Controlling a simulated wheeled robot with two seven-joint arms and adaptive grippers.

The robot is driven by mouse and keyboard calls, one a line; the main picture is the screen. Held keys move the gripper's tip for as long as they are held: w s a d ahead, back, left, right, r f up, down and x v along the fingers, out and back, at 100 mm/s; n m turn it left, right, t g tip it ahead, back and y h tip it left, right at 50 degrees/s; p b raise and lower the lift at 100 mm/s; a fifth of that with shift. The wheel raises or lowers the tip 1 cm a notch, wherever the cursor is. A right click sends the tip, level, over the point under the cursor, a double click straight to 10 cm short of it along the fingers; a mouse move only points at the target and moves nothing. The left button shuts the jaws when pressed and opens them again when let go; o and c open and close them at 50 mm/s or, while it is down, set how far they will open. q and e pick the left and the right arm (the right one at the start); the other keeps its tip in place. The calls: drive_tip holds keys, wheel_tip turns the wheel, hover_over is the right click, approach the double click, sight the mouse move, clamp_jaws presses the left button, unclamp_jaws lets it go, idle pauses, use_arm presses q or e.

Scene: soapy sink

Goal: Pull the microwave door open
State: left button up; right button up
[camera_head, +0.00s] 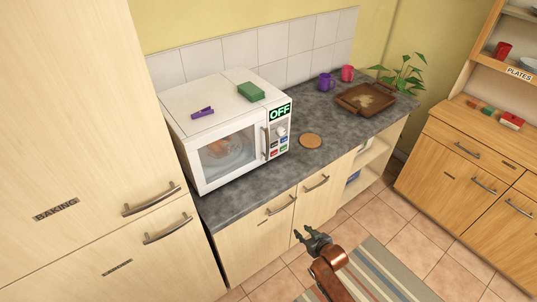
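The white microwave (207,116) stands on the dark counter at the left, beside the tall wooden cabinet. Its door (228,148) looks shut, with a window through which something round and brownish shows. The door's upright handle (265,143) is at the door's right edge, next to the control panel (280,131) with an "OFF" sign. My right gripper (302,234) is low in front of the counter cabinets, below and apart from the microwave. Its fingers look spread and hold nothing. My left gripper is out of view.
Cabinet handles (276,206) protrude below.

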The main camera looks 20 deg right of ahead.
sight(268, 145)
drive_tip(key=w+a+r+n+t+y, duration=0.15)
drive_tip(key=w+r, duration=0.35)
drive_tip(key=r, duration=0.6)
drive_tip(key=w+a+r+t+y+p, duration=0.1)
drive_tip(key=w+a+r+t+y, duration=0.3)
drive_tip(key=r, duration=0.7)
drive_tip(key=w+a+r+n+t+h, duration=0.1)
drive_tip(key=w+r, duration=0.6)
drive_tip(key=r, duration=0.4)
drive_tip(key=shift+y, duration=0.25)
drive_tip(key=x, duration=0.4)
drive_tip(key=r+x, duration=0.1)
drive_tip(key=x, duration=0.1)
drive_tip(key=shift+w+a+r, duration=0.1)
drive_tip(key=shift+w+a, duration=0.1)
drive_tip(key=shift+a, duration=0.05)
drive_tip(key=shift+w+a, duration=0.25)
drive_tip(key=shift+w, duration=0.4)
drive_tip(key=shift+c, duration=0.3)
clamp_jaws()
